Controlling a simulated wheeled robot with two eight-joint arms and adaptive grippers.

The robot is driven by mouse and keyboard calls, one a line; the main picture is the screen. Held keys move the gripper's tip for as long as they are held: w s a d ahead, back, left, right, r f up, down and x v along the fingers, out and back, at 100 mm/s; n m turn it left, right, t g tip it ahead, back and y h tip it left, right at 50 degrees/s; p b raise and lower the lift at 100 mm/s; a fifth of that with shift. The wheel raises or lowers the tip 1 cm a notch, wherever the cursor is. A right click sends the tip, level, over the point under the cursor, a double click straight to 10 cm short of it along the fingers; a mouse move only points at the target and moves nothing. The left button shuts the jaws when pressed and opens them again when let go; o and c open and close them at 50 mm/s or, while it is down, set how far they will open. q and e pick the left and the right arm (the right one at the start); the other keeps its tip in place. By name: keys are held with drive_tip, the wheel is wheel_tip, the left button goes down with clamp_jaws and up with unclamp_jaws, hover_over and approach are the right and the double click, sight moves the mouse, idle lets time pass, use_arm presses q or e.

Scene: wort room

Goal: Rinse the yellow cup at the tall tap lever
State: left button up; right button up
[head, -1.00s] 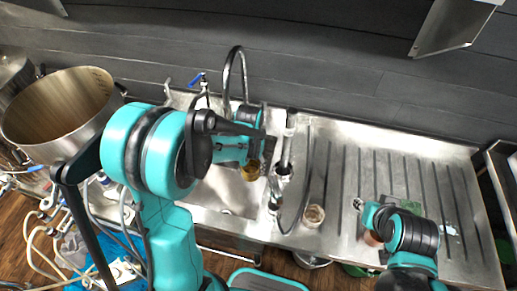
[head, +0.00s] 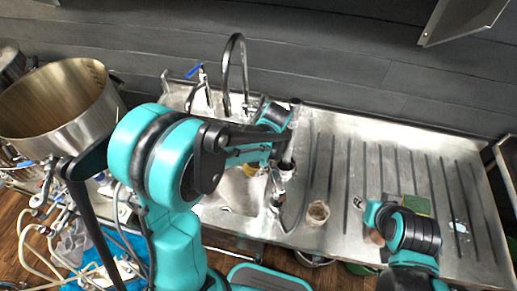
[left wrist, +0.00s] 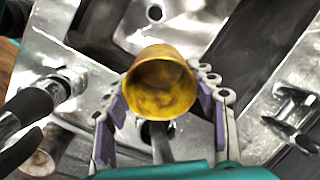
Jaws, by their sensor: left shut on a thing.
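The yellow cup (left wrist: 160,85) is in my left gripper (left wrist: 165,100), between its two fingers. The wrist view looks into its open mouth, and its inside is streaked darker. In the head view a small part of the cup (head: 250,170) shows below my left wrist, over the sink (head: 232,192); my arm hides most of the gripper there.
A tap with a blue handle (head: 194,71) stands left of the tall tap. A glass (head: 317,212) stands on the drainboard (head: 345,160), near its front edge. A green-and-yellow sponge (head: 417,205) lies beside my right arm. A large steel pot (head: 60,110) is at the left.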

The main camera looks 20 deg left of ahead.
use_arm(q)
drive_tip(key=r+m+t, duration=0.1)
drive_tip(key=m, duration=0.1)
drive_tip(key=r+m+t+y+p, duration=0.1)
drive_tip(key=r+m, duration=0.1)
drive_tip(key=d+r+m+t, duration=0.1)
drive_tip(key=m, duration=0.1)
drive_tip(key=shift+s+r+m+y+p, duration=0.2)
drive_tip(key=shift+r+m+y+p, duration=0.1)
drive_tip(key=shift+r+m+p, duration=0.1)
drive_tip(key=w+a+f+m+b, duration=0.1)
drive_tip(key=w+a+f+b, duration=0.1)
drive_tip(key=w+a, duration=0.7)
drive_tip(key=shift+w+a+m+t+b, duration=0.3)
drive_tip(key=shift+a+t+b, duration=0.1)
drive_tip(key=shift+a, duration=0.15)
